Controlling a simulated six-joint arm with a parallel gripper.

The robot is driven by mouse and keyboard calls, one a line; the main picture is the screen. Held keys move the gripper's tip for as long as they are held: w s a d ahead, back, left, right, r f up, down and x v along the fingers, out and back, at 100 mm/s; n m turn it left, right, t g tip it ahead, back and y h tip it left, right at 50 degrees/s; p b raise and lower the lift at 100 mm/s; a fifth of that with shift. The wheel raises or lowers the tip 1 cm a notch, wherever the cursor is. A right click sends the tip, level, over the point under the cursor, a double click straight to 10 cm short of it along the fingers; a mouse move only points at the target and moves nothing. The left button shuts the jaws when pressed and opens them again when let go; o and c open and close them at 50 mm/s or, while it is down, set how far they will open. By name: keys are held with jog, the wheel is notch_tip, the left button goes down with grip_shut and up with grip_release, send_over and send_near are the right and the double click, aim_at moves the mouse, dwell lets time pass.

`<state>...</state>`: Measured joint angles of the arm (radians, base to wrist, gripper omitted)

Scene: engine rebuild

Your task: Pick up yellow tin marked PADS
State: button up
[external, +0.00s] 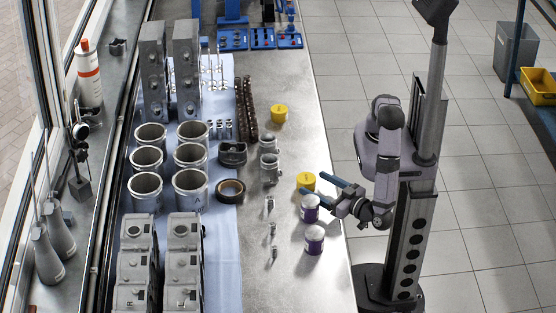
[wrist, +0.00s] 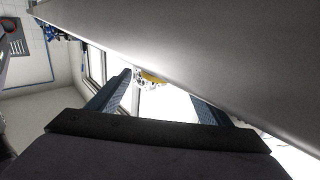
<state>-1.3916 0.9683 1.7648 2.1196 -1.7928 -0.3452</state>
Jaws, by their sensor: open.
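Two yellow tins stand on the metal bench in the external view: one nearer tin (external: 306,180) and one farther back (external: 279,113). Their markings are too small to read, so I cannot tell which says PADS. My gripper (external: 318,186) is open, with its two blue fingers pointing left over the bench's right side, close to the nearer yellow tin. I cannot tell whether a finger touches it. In the wrist view my gripper (wrist: 160,90) has nothing visible held between its fingers; a small yellow patch (wrist: 153,76) shows beyond the fingertips.
Bare bench (external: 290,60) lies behind the farther yellow tin.

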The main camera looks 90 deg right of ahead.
aim_at(299, 175)
jog(key=p+x, duration=0.2)
jog(key=x, duration=0.1)
jog(key=shift+w+d, duration=0.2)
jog(key=shift+d, duration=0.15)
jog(key=shift+w+d+p, duration=0.3)
jog(key=shift+w+d, duration=0.15)
jog(key=shift+w, duration=0.05)
jog(key=shift+f, duration=0.1)
jog(key=c, duration=1.2)
